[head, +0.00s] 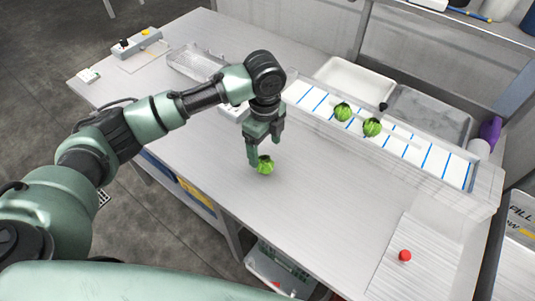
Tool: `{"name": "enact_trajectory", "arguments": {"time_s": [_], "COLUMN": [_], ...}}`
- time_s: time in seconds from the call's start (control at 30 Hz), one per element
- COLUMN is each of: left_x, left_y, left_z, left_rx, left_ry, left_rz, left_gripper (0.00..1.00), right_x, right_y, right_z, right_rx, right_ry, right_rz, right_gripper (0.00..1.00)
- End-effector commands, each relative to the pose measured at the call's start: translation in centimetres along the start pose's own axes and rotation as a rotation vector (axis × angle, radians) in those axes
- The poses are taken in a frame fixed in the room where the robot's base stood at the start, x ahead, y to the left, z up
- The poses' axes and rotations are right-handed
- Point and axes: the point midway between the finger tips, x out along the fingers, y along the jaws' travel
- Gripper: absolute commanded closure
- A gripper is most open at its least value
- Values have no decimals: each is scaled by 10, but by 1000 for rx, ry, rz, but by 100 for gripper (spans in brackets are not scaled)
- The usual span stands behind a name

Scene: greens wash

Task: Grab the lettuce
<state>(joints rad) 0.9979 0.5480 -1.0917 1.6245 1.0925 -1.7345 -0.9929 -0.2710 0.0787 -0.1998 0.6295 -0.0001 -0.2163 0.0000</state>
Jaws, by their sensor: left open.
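A green lettuce (265,166) lies on the light table near its front edge. My left gripper (260,158) points down right at it, with its fingers at the lettuce's upper left side. The jaws are open; whether a finger touches the lettuce I cannot tell. A second lettuce (342,111) and a third lettuce (372,127) lie on the blue-striped strip at the back of the table. My right gripper is not in view.
A white tray (335,69) and a grey basin (463,112) stand behind the striped strip. A clear tray (178,61) is at the far left. A red knob (405,256) is at the front right. The middle of the table (330,190) is clear.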

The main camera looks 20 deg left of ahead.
Motion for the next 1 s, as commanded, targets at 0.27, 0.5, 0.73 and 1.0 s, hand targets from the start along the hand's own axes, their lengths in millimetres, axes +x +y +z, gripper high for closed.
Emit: {"name": "enact_trajectory", "arguments": {"time_s": [0.27, 0.5, 0.73, 1.0], "left_x": [32, 65, 69, 69], "left_y": [2, 2, 1, 1], "left_z": [1, 1, 1, 1], "left_rx": [-2, 0, 0, -1], "left_ry": [0, 0, 0, 0], "left_rz": [3, 0, -2, -2], "left_gripper": [22, 22, 22, 86], "right_x": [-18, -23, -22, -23], "right_y": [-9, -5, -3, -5], "right_z": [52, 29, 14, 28], "right_rx": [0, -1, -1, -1], "right_ry": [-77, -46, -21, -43], "right_rz": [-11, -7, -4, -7], "right_gripper": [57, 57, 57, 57]}}
